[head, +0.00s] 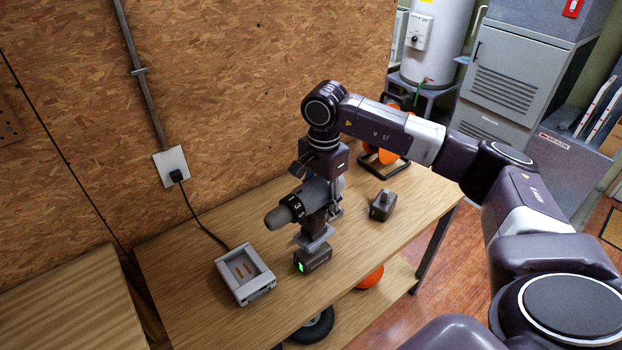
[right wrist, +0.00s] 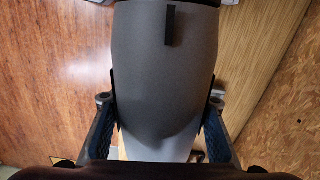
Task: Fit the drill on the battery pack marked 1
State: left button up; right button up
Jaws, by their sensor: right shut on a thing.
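The grey and black drill (head: 312,194) hangs in my right gripper (head: 324,184), its chuck pointing left over the bench. In the right wrist view the fingers (right wrist: 158,132) press on both sides of the drill's grey housing (right wrist: 165,70). The drill's foot is right above a dark battery pack (head: 315,261) with a green light; whether they touch I cannot tell. A second battery pack (head: 382,205) stands on the bench to the right, behind the drill. No number is readable on either pack. My left gripper is out of view.
A grey charger (head: 245,277) sits on the wooden bench (head: 205,262) left of the drill, its cord running to a wall outlet (head: 172,165). The chipboard wall closes off the back. An orange item (head: 372,278) and a wheel (head: 315,327) are on the lower shelf.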

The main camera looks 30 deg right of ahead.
jog(key=shift+w+d+r+m, duration=0.25)
jog(key=shift+w+r+m, duration=0.05)
jog(key=shift+w+r, duration=0.15)
jog(key=shift+w+d+r+m, duration=0.2)
jog(key=shift+w+r+m, duration=0.1)
jog(key=shift+w+r, duration=0.15)
jog(key=shift+d+r, duration=0.1)
jog(key=shift+s, duration=0.1)
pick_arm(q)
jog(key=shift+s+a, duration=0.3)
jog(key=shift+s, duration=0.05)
pick_arm(e)
jog(key=shift+f+b, duration=1.05)
jog(key=shift+f, duration=0.2)
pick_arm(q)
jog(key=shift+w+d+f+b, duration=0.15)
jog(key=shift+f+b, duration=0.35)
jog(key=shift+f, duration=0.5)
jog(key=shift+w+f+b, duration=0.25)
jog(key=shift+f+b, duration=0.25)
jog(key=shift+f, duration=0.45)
pick_arm(e)
jog(key=shift+f, duration=1.35)
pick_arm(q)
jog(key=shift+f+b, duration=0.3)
